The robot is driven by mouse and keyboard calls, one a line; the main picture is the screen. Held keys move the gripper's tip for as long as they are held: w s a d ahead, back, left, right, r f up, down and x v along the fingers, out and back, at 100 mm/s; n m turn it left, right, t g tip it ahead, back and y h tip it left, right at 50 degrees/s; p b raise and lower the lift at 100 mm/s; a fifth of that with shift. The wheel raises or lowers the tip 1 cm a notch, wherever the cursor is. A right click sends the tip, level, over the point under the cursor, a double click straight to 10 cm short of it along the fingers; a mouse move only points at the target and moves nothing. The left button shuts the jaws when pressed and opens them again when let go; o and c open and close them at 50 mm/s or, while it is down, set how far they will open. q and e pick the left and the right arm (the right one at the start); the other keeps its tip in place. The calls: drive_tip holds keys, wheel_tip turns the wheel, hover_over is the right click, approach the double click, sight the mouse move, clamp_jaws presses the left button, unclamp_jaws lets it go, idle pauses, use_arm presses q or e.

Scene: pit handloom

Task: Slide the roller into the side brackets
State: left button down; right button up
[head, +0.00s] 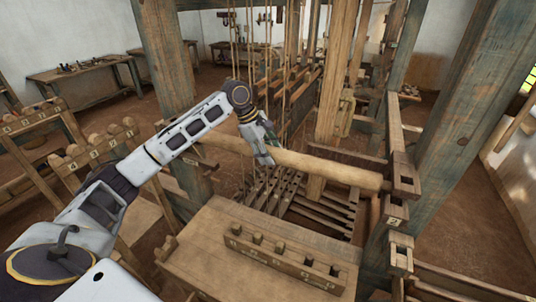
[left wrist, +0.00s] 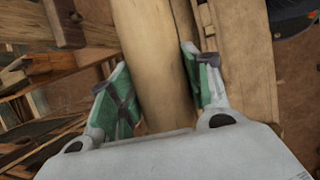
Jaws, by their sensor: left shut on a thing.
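The roller (head: 325,168) is a thick pale wooden cylinder lying across the loom, sloping slightly down to the right. My left gripper (head: 267,157) is shut on it near its middle. In the left wrist view the roller (left wrist: 150,55) runs between the two green-padded fingers (left wrist: 160,92). Its right end is close to the right wooden side bracket (head: 405,178) on the loom post; I cannot tell whether it sits inside. Its left end is partly hidden behind my arm near the left post. My right gripper is not in view.
A wooden bench (head: 205,245) with a pegged block (head: 285,260) is in front. Treadles (head: 280,190) lie below the roller. Thick upright posts (head: 445,130) flank the loom. A rack of numbered spools (head: 100,148) stands at left, with open floor beyond.

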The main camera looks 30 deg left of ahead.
use_arm(q)
drive_tip(key=shift+w+f, duration=0.2)
drive_tip(key=shift+w, duration=1.05)
drive_tip(key=shift+w+f, duration=0.1)
drive_tip(key=shift+w, duration=0.1)
drive_tip(key=c, duration=0.6)
unclamp_jaws()
drive_tip(key=shift+s+f, duration=0.1)
drive_tip(key=shift+f, duration=0.1)
drive_tip(key=shift+v, duration=6.15)
